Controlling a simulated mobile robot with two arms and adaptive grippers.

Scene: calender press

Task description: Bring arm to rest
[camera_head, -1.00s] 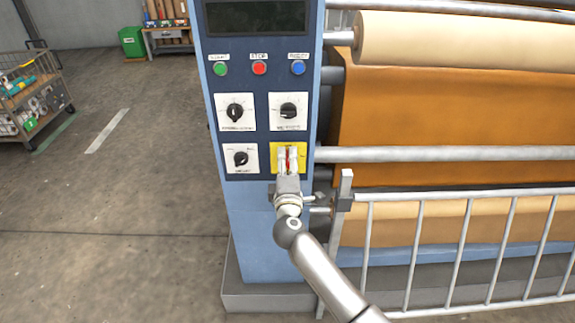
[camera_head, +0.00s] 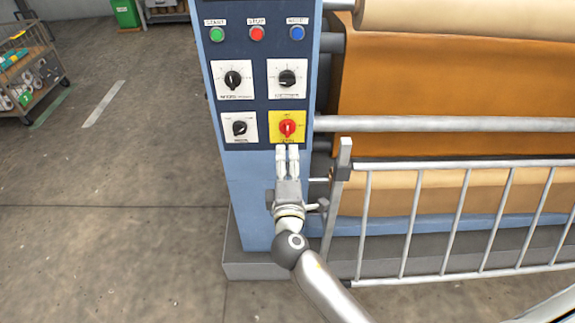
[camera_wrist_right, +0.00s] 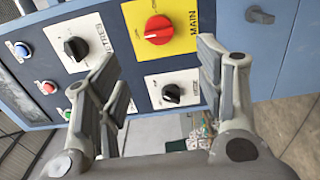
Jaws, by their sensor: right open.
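My right gripper (camera_head: 288,148) is in front of the calender press's control panel (camera_head: 257,92), just below the red main switch (camera_head: 287,128) on its yellow plate. Its two fingers are apart with nothing between them. In the right wrist view the open fingers of the right gripper (camera_wrist_right: 160,75) frame the panel, and the red main switch (camera_wrist_right: 158,29) shows beyond them, clear of both fingers. My left gripper is not seen in the head view.
The panel also holds black knobs (camera_head: 233,79) and green, red and blue buttons (camera_head: 257,34). A metal railing (camera_head: 440,168) stands right of the arm before the brown rolls (camera_head: 430,85). A cart (camera_head: 28,75) stands far left. The floor between is clear.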

